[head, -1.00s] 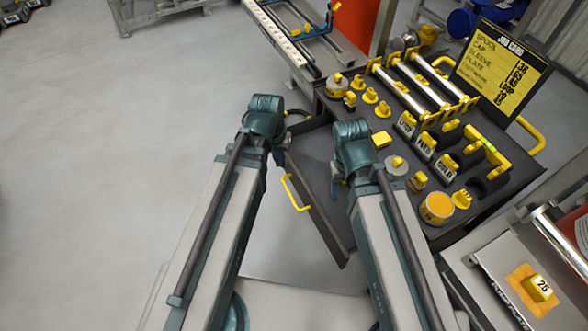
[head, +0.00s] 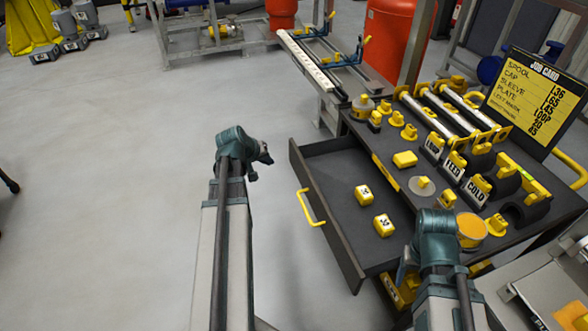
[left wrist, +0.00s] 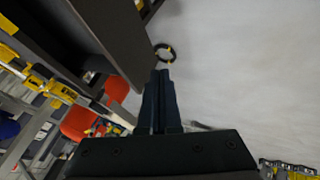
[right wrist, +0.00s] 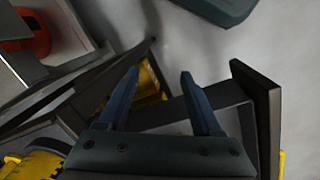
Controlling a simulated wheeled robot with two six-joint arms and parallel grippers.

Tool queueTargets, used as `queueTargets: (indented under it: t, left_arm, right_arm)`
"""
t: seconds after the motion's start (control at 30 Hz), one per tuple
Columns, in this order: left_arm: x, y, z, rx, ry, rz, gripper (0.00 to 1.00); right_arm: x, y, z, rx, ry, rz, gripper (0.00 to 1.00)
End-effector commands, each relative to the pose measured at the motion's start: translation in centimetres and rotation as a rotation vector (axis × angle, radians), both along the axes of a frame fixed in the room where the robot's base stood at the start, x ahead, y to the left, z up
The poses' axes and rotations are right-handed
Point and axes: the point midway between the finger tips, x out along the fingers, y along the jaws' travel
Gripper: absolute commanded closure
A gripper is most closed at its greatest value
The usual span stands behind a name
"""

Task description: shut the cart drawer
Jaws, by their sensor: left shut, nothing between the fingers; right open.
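The cart drawer (head: 335,175) is pulled out of the dark tool cart (head: 560,215). Its front panel has a yellow handle (head: 310,207).
The cart top carries labelled holders, yellow-capped parts, metal rollers and a job card (head: 535,100). Orange drums (head: 388,45) and a rail bench (head: 310,65) stand behind. A light panel (head: 540,280) is at lower right.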

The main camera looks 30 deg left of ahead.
Motion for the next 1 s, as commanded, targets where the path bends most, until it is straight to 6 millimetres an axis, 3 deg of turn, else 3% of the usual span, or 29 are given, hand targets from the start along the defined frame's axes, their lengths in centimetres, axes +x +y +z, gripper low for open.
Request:
queueTargets:
  t: [0.7,1.0]
  left_arm:
    - [6.3,-0.2,-8.7,0.001,0.002,-0.004,1.0]
    - [8.7,-2.6,-7.9,0.001,0.002,-0.004,1.0]
  right_arm:
    - [0.0,0.0,-8.7,0.0,0.0,0.0,0.33]
    - [0.0,0.0,-7.9,0.0,0.0,0.0,0.33]
